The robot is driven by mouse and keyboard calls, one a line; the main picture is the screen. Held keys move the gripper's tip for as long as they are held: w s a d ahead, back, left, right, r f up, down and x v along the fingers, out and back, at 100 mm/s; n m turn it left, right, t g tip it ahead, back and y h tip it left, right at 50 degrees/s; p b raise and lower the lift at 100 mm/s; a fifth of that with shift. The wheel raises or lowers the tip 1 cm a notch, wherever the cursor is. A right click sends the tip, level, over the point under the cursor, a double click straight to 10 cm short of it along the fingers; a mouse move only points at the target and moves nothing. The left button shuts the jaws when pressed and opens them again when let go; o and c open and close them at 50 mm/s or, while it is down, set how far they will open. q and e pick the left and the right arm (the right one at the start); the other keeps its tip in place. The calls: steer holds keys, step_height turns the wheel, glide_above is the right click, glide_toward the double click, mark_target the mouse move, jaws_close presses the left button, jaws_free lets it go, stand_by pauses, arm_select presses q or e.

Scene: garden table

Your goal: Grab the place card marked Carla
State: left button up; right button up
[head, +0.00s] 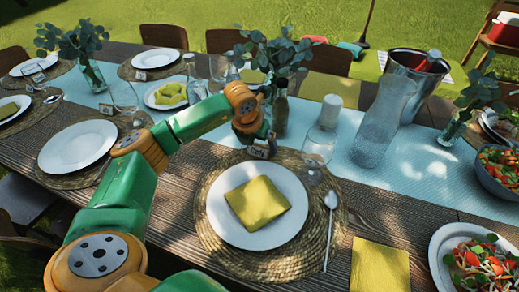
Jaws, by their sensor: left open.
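My left arm reaches in from the left, and my left gripper (264,147) is open just behind the far rim of the front plate. A place card may be at the fingers, but the gripper hides that spot and I cannot make one out for certain. Small pale place cards show by other settings: one at the back (141,75) and one at the far left (38,77). The lettering is too small to read, so I cannot tell which is marked Carla. My right gripper is out of view.
The front plate (228,236) holds a yellow napkin (258,203), with a spoon (329,224) to its right. A glass (317,150), a tall bottle (383,125), a dark bottle (280,108) and a vase crowd the runner behind. Salad bowls stand at right.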

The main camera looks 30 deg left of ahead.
arm_select(q)
steer(key=shift+x, duration=0.85)
steer(key=shift+r, duration=0.1)
steer(key=c, duration=1.1)
steer(key=shift+r, duration=0.15)
